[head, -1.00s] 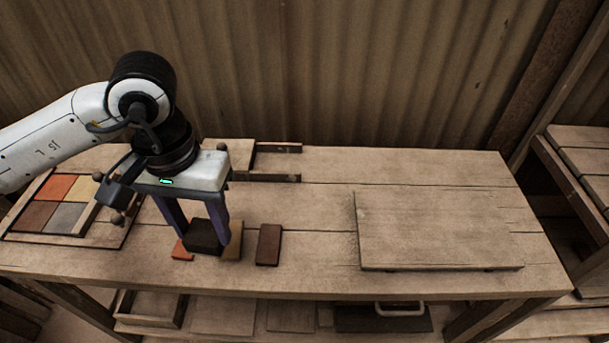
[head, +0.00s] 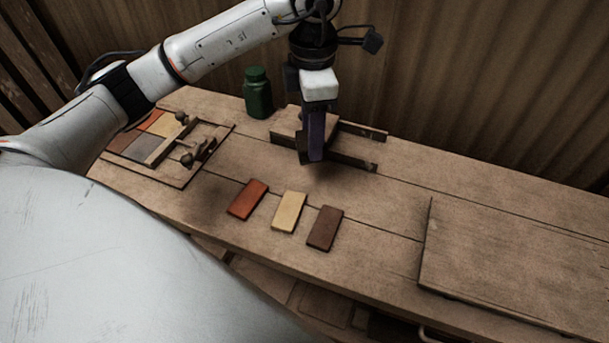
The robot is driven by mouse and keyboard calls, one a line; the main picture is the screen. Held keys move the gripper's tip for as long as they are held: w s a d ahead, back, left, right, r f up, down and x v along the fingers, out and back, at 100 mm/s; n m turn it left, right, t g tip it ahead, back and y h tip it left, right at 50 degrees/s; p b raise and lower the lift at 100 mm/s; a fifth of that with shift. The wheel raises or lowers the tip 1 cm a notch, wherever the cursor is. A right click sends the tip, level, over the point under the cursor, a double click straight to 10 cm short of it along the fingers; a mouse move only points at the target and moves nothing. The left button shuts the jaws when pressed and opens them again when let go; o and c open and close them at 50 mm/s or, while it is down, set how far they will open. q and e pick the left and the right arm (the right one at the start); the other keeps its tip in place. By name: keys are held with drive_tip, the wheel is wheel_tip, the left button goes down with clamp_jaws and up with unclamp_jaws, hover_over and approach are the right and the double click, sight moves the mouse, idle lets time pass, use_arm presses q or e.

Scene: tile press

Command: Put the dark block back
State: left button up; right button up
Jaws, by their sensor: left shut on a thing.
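My left gripper (head: 314,157) hangs pointing down at the back of the bench, seen nearly edge-on. It is shut on the dark block (head: 303,155), of which only a narrow dark part shows beside the finger. The block is over or just in front of a pale wooden piece with two dark rails (head: 352,160). I cannot tell whether the block touches the bench. My right gripper is not in view.
A red tile (head: 248,199), a cream tile (head: 289,211) and a brown tile (head: 325,228) lie in a row on the bench. A framed tile press (head: 183,160) is at left. A green bottle (head: 258,93) stands behind. A raised board (head: 510,265) is at right.

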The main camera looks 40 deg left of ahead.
use_arm(q)
drive_tip(key=a+f+n, duration=0.1)
drive_tip(key=f+n, duration=0.2)
drive_tip(key=n, duration=0.1)
drive_tip(key=w+a+f+n, duration=0.1)
drive_tip(key=f+n, duration=0.2)
drive_tip(key=f, duration=0.1)
drive_tip(key=w+a+f+n, duration=0.1)
drive_tip(key=f+n, duration=0.3)
drive_tip(key=shift+w+a+f+n+b, duration=0.2)
drive_tip(key=shift+w+a+n+b, duration=0.05)
drive_tip(key=shift+n+b, duration=0.1)
drive_tip(key=shift+f, duration=0.2)
drive_tip(key=o, duration=0.9)
drive_tip(key=shift+o, duration=0.2)
drive_tip(key=shift+r, duration=0.1)
wheel_tip(320, 180, up, 12)
drive_tip(key=shift+r+b, duration=0.15)
drive_tip(key=shift+b, duration=0.2)
